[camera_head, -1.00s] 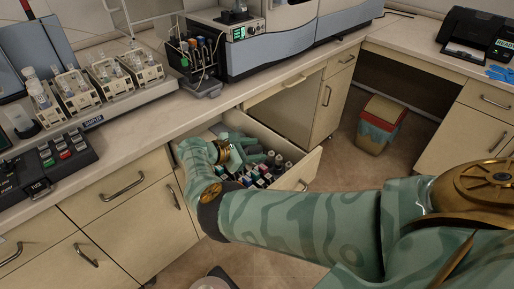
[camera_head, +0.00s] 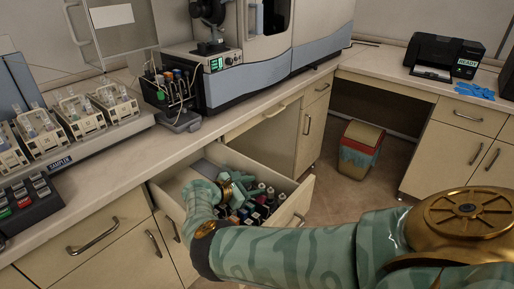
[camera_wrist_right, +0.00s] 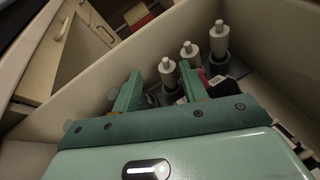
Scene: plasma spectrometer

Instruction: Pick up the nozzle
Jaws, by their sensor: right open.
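Several grey pieces with white tops stand in the open drawer (camera_head: 300,203); I take these to be the nozzles. In the right wrist view one nozzle (camera_wrist_right: 167,72) shows just beyond and between my fingers. Two more nozzles (camera_wrist_right: 219,40) stand farther right, near the drawer wall. My right gripper (camera_head: 240,186) is inside the drawer, and its two open fingers also show in the right wrist view (camera_wrist_right: 160,76). Nothing is clearly held between them. My left gripper is not in view.
Dark bottles with coloured labels (camera_head: 250,214) fill the near part of the drawer. The drawer walls stand close around my gripper. The counter (camera_head: 125,170) above carries the sampler racks (camera_head: 75,118) and a large instrument (camera_head: 265,65). A bin (camera_head: 361,150) stands on the floor.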

